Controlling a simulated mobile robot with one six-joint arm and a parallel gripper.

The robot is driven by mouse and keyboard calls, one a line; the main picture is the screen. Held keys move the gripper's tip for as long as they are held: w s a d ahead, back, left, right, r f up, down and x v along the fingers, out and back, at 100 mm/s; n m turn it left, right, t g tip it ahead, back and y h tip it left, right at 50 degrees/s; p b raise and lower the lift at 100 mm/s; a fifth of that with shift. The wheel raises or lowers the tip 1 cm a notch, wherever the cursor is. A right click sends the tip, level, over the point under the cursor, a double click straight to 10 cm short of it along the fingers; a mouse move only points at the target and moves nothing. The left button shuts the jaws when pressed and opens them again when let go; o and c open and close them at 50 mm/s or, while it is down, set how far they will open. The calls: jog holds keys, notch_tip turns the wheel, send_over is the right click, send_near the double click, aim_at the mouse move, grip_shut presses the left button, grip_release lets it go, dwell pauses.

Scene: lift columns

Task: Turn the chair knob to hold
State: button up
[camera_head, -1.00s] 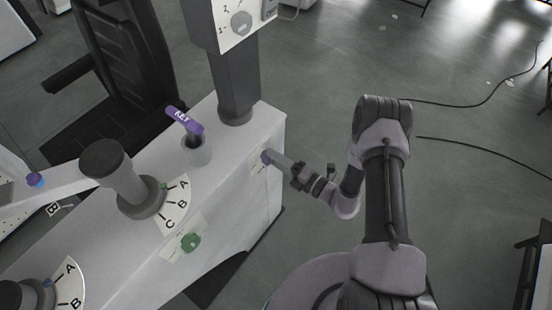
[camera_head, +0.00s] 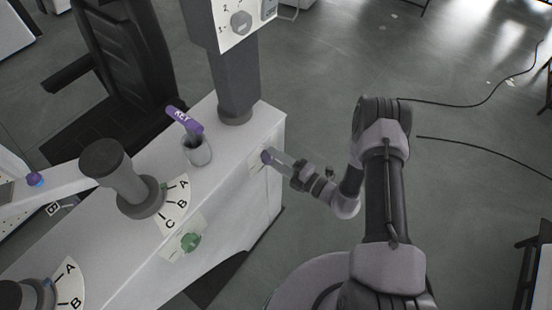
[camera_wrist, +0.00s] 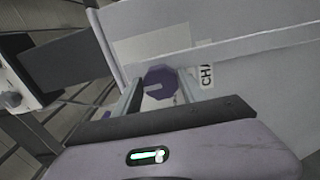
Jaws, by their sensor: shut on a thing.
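The chair knob is a small purple knob on the side face of the white console. It shows in the wrist view (camera_wrist: 160,82), between my two fingers, with a pale pointer mark on its face. A label beside it reads "CHA", the rest hidden by a finger. In the head view the knob (camera_head: 266,156) sits near the console's right end. My gripper (camera_head: 276,160) reaches it from the right and is shut on the knob; the fingers also show in the wrist view (camera_wrist: 160,92). The word "hold" cannot be read in these frames.
A grey post (camera_head: 236,85) stands behind. A black chair (camera_head: 125,65) is at left. Floor at right is open, with cables.

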jog(key=o, duration=1.3)
jog(key=shift+o, duration=0.2)
jog(key=p+v, duration=0.3)
jog(key=v, duration=1.4)
jog(key=shift+s+p, duration=0.2)
jog(key=shift+p, duration=0.1)
jog(key=shift+d, duration=0.15)
